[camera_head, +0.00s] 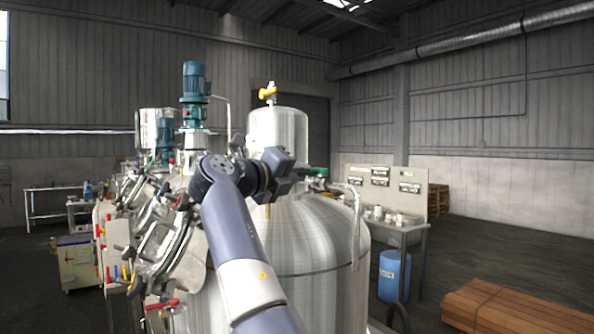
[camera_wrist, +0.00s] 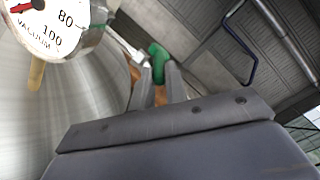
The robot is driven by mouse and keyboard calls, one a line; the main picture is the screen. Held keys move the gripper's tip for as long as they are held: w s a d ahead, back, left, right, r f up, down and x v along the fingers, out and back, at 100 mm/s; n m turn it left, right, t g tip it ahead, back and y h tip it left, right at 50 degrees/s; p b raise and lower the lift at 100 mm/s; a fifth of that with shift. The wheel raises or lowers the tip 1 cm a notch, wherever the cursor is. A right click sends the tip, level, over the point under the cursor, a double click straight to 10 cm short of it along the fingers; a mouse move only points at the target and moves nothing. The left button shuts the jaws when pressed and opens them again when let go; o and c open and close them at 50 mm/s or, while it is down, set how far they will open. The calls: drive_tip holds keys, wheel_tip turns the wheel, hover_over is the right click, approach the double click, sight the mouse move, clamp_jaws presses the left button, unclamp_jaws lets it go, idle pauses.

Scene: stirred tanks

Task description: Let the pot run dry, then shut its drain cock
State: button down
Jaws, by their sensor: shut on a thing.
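My gripper (camera_head: 300,174) is shut on a green valve handle (camera_head: 320,171) at the upper side of the large steel tank (camera_head: 310,245). In the wrist view the green handle (camera_wrist: 158,62) sits between the two fingertips (camera_wrist: 157,82). A small upright steel pot (camera_head: 278,129) stands above the tank, behind my arm, with a yellow-handled valve (camera_head: 268,93) on top. My arm hides the lower part of the pot and much of the fitting around the green handle. No liquid or flow is visible, and the level in the pot cannot be told.
A vacuum gauge (camera_wrist: 45,22) is close to my gripper in the wrist view. A bent steel pipe (camera_head: 355,210) runs down the tank's right side. Stirred tanks with motors (camera_head: 194,82) crowd the left. A bench (camera_head: 400,222), blue drum (camera_head: 393,275) and timber stack (camera_head: 515,308) stand right.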

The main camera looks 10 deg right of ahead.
idle(0.3)
drive_tip(key=c, duration=1.4)
unclamp_jaws()
drive_tip(key=b+v, duration=0.2)
drive_tip(key=v, duration=0.8)
drive_tip(key=shift+s+a, duration=0.2)
drive_tip(key=shift+a, duration=0.1)
drive_tip(key=shift+c, duration=0.4)
